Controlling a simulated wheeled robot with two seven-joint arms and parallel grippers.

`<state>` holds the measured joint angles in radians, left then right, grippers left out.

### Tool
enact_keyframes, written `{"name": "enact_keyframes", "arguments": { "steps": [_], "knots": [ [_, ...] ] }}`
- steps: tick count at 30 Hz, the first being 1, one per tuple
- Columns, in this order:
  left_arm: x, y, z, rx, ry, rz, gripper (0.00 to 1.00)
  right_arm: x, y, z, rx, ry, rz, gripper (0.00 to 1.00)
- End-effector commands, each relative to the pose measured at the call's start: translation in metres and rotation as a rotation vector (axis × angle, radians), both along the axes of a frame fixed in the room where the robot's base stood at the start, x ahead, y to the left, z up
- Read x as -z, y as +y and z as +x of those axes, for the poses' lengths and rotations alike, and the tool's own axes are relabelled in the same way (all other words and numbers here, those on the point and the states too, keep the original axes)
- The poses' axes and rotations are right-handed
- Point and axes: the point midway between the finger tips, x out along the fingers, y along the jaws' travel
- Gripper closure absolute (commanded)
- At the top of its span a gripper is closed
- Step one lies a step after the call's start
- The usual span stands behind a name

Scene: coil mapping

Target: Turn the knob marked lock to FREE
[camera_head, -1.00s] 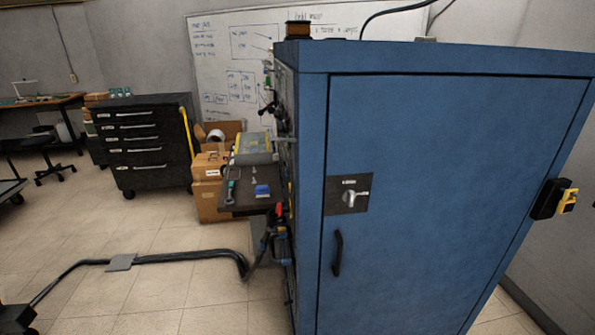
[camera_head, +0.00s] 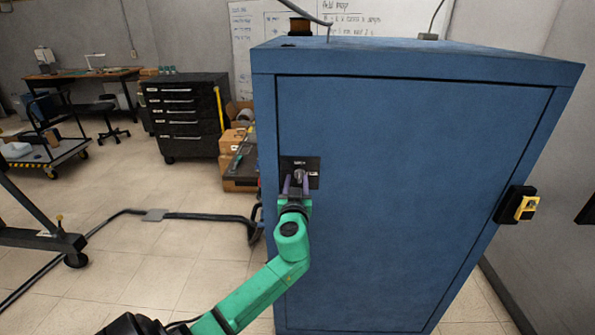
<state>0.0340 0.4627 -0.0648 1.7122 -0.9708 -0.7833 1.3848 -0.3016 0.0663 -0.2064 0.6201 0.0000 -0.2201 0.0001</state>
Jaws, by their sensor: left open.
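The lock knob (camera_head: 299,176) is a small silver handle on a dark square plate (camera_head: 313,164). The plate sits at the upper left of the blue cabinet's door (camera_head: 400,200). The label above the knob is too small to read. My green left arm reaches up from the bottom. My left gripper (camera_head: 295,184) is open at the plate, with its purple fingers around or just in front of the knob. I cannot tell whether the fingers touch it. The door's black handle below the plate is hidden behind my arm. My right gripper is not in view.
A black and yellow box (camera_head: 520,205) is fixed to the cabinet's right side. A dark drawer chest (camera_head: 187,115) and cardboard boxes (camera_head: 238,170) stand to the left. A black cable (camera_head: 205,216) runs along the floor.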

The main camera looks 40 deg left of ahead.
Motion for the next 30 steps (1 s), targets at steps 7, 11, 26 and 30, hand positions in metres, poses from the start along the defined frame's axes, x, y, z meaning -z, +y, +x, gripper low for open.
{"name": "enact_keyframes", "arguments": {
  "steps": [7, 11, 26, 30],
  "knots": [
    [0.001, 0.015, 0.022, 0.002, 0.000, -0.001, 0.54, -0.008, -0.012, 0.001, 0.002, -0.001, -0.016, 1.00],
    [0.001, 0.016, 0.022, 0.003, 0.000, -0.001, 0.54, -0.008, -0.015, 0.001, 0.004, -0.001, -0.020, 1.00],
    [0.002, 0.015, 0.022, 0.003, 0.005, 0.005, 1.00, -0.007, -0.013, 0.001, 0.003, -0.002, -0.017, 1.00],
    [0.002, 0.014, 0.022, 0.003, 0.023, 0.029, 1.00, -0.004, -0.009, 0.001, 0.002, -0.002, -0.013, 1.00]
  ]
}}
